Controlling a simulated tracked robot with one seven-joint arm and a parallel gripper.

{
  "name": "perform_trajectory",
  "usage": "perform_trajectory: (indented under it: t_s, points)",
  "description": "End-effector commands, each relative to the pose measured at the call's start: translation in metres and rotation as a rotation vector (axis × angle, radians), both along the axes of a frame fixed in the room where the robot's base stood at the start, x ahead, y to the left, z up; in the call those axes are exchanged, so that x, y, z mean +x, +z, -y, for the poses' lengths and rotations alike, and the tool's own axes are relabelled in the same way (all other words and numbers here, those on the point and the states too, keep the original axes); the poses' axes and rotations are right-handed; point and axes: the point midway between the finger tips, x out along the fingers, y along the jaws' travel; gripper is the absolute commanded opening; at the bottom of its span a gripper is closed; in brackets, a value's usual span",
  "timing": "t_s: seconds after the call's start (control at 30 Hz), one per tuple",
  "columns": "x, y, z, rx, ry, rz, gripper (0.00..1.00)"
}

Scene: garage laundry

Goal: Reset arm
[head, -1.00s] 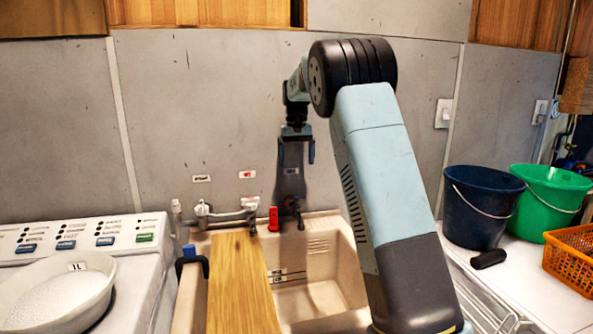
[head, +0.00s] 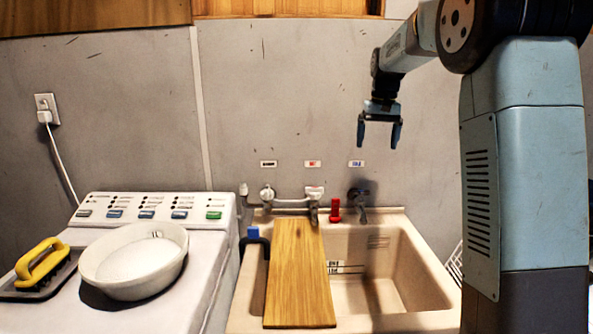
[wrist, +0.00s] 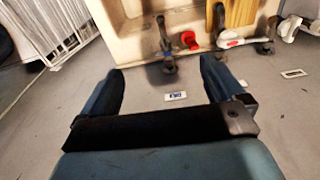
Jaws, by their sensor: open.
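My gripper (head: 379,134) hangs in the air in front of the grey wall, above the sink's right part, with its fingers pointing down. Its two fingers are spread apart with nothing between them. In the wrist view my gripper (wrist: 160,85) is also open and empty, and the sink and taps lie beyond its fingertips. My arm reaches in from the right side of the head view.
A sink (head: 425,262) with a wooden board (head: 298,275) across its left part stands below. Taps (head: 313,193) and a red object (head: 335,210) are behind it. A washing machine (head: 212,240) at left carries a white bowl (head: 135,294) and a yellow-handled brush (head: 40,264).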

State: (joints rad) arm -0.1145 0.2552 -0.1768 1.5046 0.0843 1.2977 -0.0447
Motion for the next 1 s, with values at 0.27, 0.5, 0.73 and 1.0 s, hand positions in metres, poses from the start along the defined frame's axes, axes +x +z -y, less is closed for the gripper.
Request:
perform_trajectory:
  t_s: [0.27, 0.5, 0.73, 1.0]
  points:
    - [-0.068, 0.024, 0.003, 0.014, -0.003, 0.065, 0.96]
    - [-0.126, 0.033, 0.003, 0.021, -0.002, 0.122, 0.96]
    - [-0.182, 0.034, 0.002, 0.021, 0.001, 0.176, 0.96]
    - [-0.247, 0.024, -0.001, 0.012, 0.007, 0.240, 0.96]
